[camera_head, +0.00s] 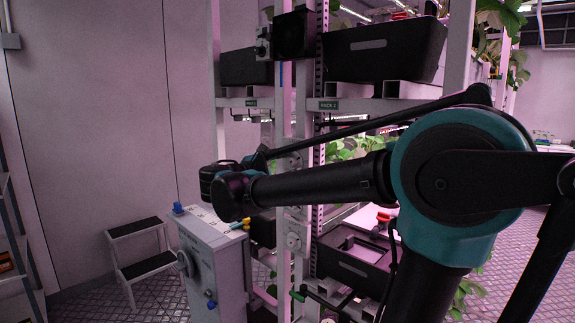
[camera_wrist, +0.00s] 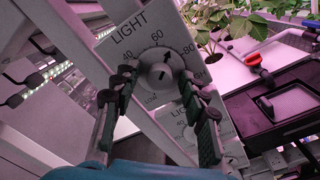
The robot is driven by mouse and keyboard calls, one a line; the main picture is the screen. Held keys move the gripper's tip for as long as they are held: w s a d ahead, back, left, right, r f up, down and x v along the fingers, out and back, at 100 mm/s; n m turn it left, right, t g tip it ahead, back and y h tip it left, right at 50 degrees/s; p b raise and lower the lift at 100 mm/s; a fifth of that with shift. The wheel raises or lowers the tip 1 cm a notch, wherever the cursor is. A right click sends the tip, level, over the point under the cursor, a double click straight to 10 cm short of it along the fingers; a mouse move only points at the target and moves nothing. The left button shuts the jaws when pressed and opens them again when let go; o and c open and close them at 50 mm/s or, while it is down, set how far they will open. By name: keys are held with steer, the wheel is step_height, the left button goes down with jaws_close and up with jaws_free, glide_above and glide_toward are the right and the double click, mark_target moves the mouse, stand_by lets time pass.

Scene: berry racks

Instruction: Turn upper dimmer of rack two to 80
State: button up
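The upper dimmer, a pale plate marked LIGHT (camera_wrist: 124,34), is in the wrist view with numbers 40, 60 and 80 around its round grey knob (camera_wrist: 158,73). The knob's dark pointer appears to lie between 60 and 80, nearer 60. My gripper (camera_wrist: 157,80) is open, with one finger on each side of the knob; I cannot tell whether either finger touches it. A second dimmer plate (camera_wrist: 178,118) lies below, partly hidden by the right finger.
Black trays (camera_head: 385,52) stand on the rack shelves, with plants (camera_head: 350,148) behind. A grey cabinet (camera_head: 212,262) with blue knobs stands left of the rack. A step stool (camera_head: 138,232) is by the wall. In the wrist view, a red-handled valve (camera_wrist: 254,60) is at the right.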

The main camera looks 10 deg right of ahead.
jaws_close()
steer(key=m, duration=0.5)
stand_by(0.3)
steer(key=shift+o, duration=1)
jaws_free()
steer(key=v, duration=1.2)
steer(key=shift+f, duration=0.15)
